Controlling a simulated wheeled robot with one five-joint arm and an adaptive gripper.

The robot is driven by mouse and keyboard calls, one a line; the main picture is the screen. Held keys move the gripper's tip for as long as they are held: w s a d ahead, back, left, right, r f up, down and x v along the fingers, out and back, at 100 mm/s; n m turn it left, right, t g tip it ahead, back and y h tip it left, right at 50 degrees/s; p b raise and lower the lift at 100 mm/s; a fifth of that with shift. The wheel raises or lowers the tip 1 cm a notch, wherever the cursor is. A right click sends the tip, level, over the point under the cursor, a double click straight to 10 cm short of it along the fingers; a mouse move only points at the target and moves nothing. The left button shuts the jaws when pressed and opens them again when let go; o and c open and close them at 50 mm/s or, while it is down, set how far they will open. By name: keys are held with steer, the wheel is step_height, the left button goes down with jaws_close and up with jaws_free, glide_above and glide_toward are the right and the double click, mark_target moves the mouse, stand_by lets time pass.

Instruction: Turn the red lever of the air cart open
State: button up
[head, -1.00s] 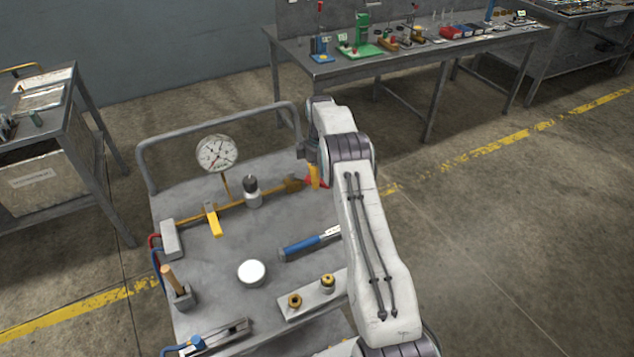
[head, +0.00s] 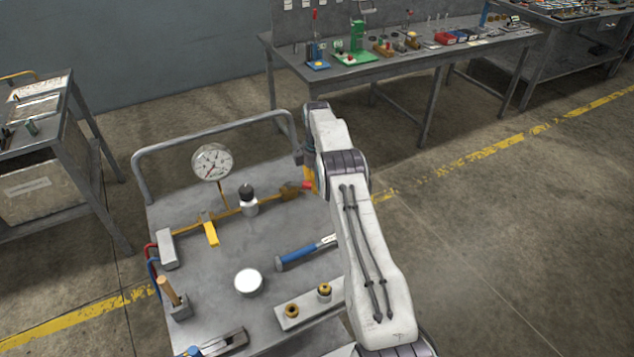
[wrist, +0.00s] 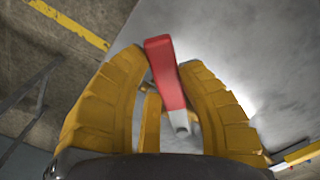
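The air cart (head: 215,275) stands in front of me in the head view, with a brass pipe, a pressure gauge (head: 212,162) and valves on its grey top. The red lever (head: 306,185) is at the pipe's right end, mostly hidden behind my gripper (head: 310,180), which points down there. In the wrist view the red lever (wrist: 164,70) stands between the two yellow fingers of my gripper (wrist: 163,62).
Open floor lies right.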

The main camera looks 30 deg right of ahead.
steer(key=o, duration=0.5)
steer(key=shift+r, duration=3.65)
